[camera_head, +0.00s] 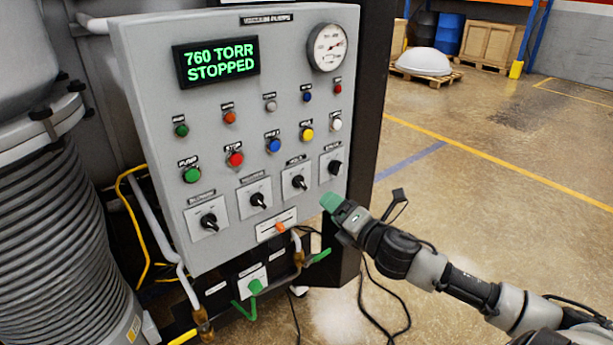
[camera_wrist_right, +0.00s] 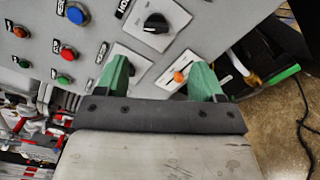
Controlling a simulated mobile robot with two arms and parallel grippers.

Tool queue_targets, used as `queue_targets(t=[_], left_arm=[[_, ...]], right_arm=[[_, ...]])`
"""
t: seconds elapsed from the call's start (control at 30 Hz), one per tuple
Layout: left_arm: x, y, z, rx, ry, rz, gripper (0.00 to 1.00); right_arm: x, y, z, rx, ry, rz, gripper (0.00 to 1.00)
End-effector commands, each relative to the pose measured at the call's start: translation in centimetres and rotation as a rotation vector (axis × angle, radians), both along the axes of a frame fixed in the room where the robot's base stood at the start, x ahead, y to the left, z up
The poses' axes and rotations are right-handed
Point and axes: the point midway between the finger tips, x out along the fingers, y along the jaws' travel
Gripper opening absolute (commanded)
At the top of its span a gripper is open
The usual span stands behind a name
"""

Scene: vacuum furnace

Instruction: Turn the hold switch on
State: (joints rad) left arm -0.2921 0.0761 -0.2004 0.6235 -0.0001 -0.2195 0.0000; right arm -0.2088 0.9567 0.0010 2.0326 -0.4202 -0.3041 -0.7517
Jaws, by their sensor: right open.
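The hold switch (camera_head: 300,182) is a black rotary knob on a pale square plate, third from the left in the lower row of the grey control panel (camera_head: 150,60). Its label is small and blurred in the head view. In the right wrist view a black knob (camera_wrist_right: 156,23) beside a partly readable "HO" label stands beyond the fingers. My right gripper (camera_head: 331,203), with green fingers, is open and empty, in front of the panel, below and right of the hold switch. The spread fingers (camera_wrist_right: 162,80) show in the wrist view, apart from that knob. My left gripper is not in view.
Similar black knobs (camera_head: 258,200) flank the hold switch. An orange handle (camera_head: 281,227) sits below, with green valve handles (camera_head: 255,286) lower down. Several coloured buttons (camera_head: 235,159) are above. The display (camera_head: 216,62) reads "760 TORR STOPPED". Open floor (camera_head: 480,200) lies right.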

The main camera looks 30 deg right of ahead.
Motion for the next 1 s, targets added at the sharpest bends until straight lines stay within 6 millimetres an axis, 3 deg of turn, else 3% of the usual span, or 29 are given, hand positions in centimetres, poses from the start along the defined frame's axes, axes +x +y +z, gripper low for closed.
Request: queue_targets(t=[0.33,0.7,1.0], left_arm=[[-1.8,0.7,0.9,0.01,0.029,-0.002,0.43],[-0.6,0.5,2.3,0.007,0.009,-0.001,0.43],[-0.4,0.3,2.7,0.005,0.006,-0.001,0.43]], right_arm=[[3.3,0.3,0.5,-0.002,-0.007,0.0,0.68],[8.7,0.7,0.4,0.0,-0.004,0.0,0.68],[10.6,0.9,0.1,-0.003,-0.002,0.002,0.68]])
